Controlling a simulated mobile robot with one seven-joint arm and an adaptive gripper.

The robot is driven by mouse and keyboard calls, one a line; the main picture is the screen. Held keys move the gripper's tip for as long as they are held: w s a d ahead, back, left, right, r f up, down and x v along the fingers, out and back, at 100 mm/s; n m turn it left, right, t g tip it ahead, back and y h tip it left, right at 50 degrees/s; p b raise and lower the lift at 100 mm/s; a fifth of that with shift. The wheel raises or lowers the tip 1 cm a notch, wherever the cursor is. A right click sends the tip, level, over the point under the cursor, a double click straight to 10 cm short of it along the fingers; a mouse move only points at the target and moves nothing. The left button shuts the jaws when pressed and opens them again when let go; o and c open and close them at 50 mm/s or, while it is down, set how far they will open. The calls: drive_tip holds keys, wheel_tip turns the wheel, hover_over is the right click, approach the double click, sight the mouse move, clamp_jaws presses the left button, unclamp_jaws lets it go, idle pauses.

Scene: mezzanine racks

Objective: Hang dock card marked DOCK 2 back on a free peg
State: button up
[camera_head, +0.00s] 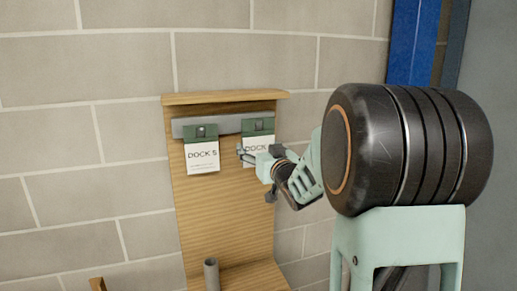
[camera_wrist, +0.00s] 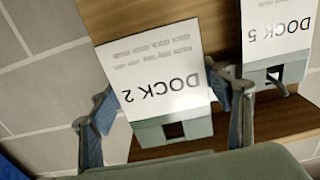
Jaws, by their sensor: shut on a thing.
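The DOCK 2 card (camera_wrist: 160,75), white with a green top, is between the two fingers of my gripper (camera_wrist: 165,95) in the wrist view, which shows it upside down. My gripper (camera_head: 257,160) is shut on this card at the right end of the grey rail (camera_head: 222,125) in the head view. The card (camera_head: 258,142) is upright there, its lettering partly covered by a finger. The slot in its green top looks dark in the wrist view; I cannot tell whether a peg is in it.
The DOCK 5 card (camera_head: 201,156) hangs left of the held card, and a peg shows at its slot in the wrist view (camera_wrist: 277,78). The wooden board (camera_head: 220,215) stands against a block wall. A grey tube (camera_head: 212,274) stands at its foot.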

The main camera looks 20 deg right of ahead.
drive_tip(key=shift+w, duration=0.15)
drive_tip(key=shift+w, duration=0.8)
drive_tip(key=shift+w, duration=0.15)
drive_tip(key=shift+w+f+b, duration=0.1)
drive_tip(key=shift+w+b, duration=0.25)
drive_tip(key=shift+w, duration=0.25)
drive_tip(key=shift+w, duration=0.1)
drive_tip(key=shift+w+f, duration=0.1)
drive_tip(key=shift+w, duration=0.1)
idle(0.4)
drive_tip(key=shift+w+f+b, duration=0.1)
drive_tip(key=shift+w+b, duration=0.15)
drive_tip(key=shift+b, duration=0.1)
drive_tip(key=shift+f+b, duration=0.25)
drive_tip(key=shift+b, duration=0.25)
idle(0.7)
